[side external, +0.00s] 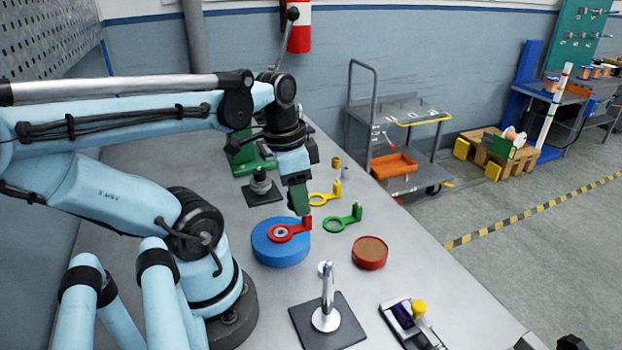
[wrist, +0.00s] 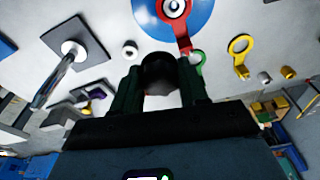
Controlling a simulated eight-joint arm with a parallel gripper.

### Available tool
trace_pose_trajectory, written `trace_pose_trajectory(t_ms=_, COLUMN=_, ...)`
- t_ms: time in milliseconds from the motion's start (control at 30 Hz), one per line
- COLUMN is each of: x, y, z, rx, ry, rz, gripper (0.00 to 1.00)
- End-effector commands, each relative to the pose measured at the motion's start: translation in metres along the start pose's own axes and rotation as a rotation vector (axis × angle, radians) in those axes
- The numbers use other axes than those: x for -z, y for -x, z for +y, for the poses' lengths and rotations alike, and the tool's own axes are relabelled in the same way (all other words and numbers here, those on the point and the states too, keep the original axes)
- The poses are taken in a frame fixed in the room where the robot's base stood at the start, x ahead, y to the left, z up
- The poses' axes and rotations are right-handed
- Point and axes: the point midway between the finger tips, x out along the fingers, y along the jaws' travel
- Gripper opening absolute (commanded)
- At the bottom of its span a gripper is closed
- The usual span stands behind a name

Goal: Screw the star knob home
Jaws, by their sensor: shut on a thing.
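My gripper (side external: 299,208) points down over the right edge of a blue disc (side external: 270,256) on the bench. In the wrist view its fingers (wrist: 160,88) are closed around a dark rounded thing (wrist: 158,70), which looks like the star knob; the side view hides it. A red ring arm (side external: 281,235) lies on top of the disc, a grey piece in its ring. The arm's upright end post (side external: 307,224) stands right by my fingertips. In the wrist view the red arm (wrist: 183,38) runs toward the right finger. Contact between knob and post cannot be told.
A green ring arm (side external: 338,224) and a yellow one (side external: 318,199) lie to the right. A red-brown round tin (side external: 370,253) stands nearer the front. A metal post on a black plate (side external: 329,322) and a purple-and-yellow tool (side external: 412,322) are in front. The bench's right edge is close.

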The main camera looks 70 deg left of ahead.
Motion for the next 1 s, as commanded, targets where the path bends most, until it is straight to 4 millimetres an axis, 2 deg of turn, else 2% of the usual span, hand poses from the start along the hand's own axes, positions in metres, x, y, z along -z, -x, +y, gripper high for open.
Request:
trace_pose_trajectory(t_ms=200, x=-0.024, y=0.006, z=-0.023, rx=0.021, ry=0.121, rz=0.000, gripper=0.14)
trace_pose_trajectory(t_ms=467, x=-0.033, y=0.006, z=-0.030, rx=0.029, ry=0.161, rz=0.000, gripper=0.14)
trace_pose_trajectory(t_ms=1000, x=-0.039, y=-0.037, z=-0.030, rx=0.029, ry=0.159, rz=0.000, gripper=0.14)
